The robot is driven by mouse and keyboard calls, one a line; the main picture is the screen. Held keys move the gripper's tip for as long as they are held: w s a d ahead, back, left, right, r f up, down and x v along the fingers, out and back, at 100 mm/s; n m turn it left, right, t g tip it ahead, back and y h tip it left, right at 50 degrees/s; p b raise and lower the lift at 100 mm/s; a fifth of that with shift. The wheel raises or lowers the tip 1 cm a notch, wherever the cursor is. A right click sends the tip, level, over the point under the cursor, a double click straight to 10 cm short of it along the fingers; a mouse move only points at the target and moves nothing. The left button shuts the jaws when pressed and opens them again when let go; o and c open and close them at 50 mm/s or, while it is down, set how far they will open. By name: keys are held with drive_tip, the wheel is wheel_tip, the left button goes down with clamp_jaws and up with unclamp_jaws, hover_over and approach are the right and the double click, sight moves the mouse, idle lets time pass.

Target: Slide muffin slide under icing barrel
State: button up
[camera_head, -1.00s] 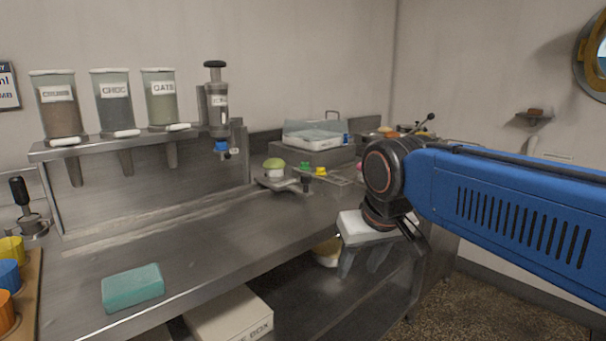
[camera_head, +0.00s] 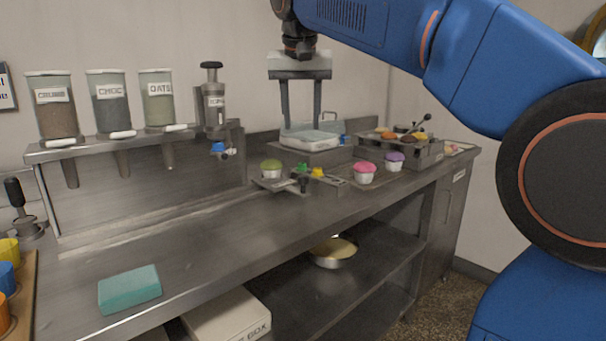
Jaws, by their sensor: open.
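The icing barrel (camera_head: 214,105) is a grey upright cylinder with a black plunger on top and a blue nozzle below, mounted at the right end of the shelf. The muffin slide (camera_head: 272,184) seems to be the small metal plate on the counter, to the right of and below the barrel. A muffin with a green top (camera_head: 271,168) sits on it, and a black knob (camera_head: 304,185) stands at its right. My gripper (camera_head: 301,122) is open and empty, pointing down. In the picture its fingers are above the knob and overlap the pale tray behind; its exact depth is unclear.
Jars (camera_head: 112,103) of toppings stand on the shelf (camera_head: 100,147). Pink (camera_head: 364,173) and purple (camera_head: 393,162) muffins stand to the right of the slide. A lidded pale tray (camera_head: 309,139) is behind. A teal sponge (camera_head: 130,289) lies front left; the middle counter is clear.

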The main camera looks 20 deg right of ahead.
sight(303, 176)
drive_tip(key=x, duration=1.7)
drive_tip(key=shift+w+f, duration=0.1)
drive_tip(key=shift+w, duration=0.1)
drive_tip(key=shift+a, duration=0.1)
clamp_jaws()
